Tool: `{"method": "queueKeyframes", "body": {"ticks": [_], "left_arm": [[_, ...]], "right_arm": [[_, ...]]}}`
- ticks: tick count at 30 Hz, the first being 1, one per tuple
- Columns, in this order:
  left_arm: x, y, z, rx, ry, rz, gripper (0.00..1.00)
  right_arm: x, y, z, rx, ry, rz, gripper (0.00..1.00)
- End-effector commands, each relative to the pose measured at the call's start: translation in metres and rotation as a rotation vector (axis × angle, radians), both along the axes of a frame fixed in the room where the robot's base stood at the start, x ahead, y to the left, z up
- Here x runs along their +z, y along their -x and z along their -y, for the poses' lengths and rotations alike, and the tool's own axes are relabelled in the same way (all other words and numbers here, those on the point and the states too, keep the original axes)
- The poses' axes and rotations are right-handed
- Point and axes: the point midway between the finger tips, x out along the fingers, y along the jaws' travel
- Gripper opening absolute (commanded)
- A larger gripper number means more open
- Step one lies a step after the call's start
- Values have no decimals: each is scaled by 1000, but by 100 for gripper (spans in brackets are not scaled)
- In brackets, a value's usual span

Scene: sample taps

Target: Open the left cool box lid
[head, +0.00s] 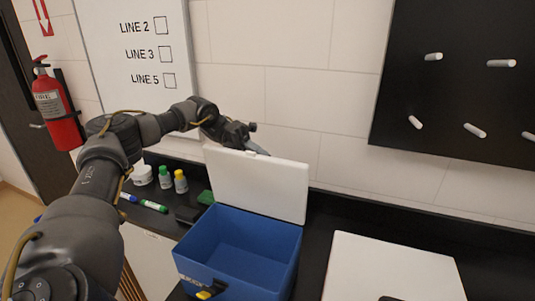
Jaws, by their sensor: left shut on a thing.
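The left cool box (240,235) is a blue open-topped box on the dark counter, with a yellow and black latch on its front. Its white lid (258,185) stands raised at the back of the box, close to upright, and the box's empty blue inside shows. My left gripper (254,147) is at the lid's top edge, shut on it. The exact contact of the fingertips is small and hard to make out. My right gripper is not in view.
A second cool box's white lid (390,270) lies flat at the right. Small bottles (180,181), a white jar (142,175) and markers (153,206) stand or lie left of the blue box. A tiled wall rises close behind, with a dark pegboard (460,80).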

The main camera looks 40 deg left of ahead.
Motion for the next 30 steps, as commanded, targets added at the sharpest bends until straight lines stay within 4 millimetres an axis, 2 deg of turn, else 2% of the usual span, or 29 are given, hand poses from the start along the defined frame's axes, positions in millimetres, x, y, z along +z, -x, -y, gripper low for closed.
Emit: {"method": "queueKeyframes", "body": {"ticks": [5, 11, 12, 17, 26, 30], "left_arm": [[-1, -5, -1, 0, 2, -24, 0], [-1, -6, 0, -3, 2, -24, 0], [-1, -6, 1, -3, 2, -24, 10], [-1, -6, 1, -3, 3, -24, 31], [-1, -6, 0, -4, 4, -23, 31], [-2, -8, -8, -2, 5, -24, 31]], "right_arm": [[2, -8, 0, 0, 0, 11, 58], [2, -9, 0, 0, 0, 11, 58], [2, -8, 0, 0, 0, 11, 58], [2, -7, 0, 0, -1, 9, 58], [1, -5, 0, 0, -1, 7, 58], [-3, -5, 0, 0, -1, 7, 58]]}}
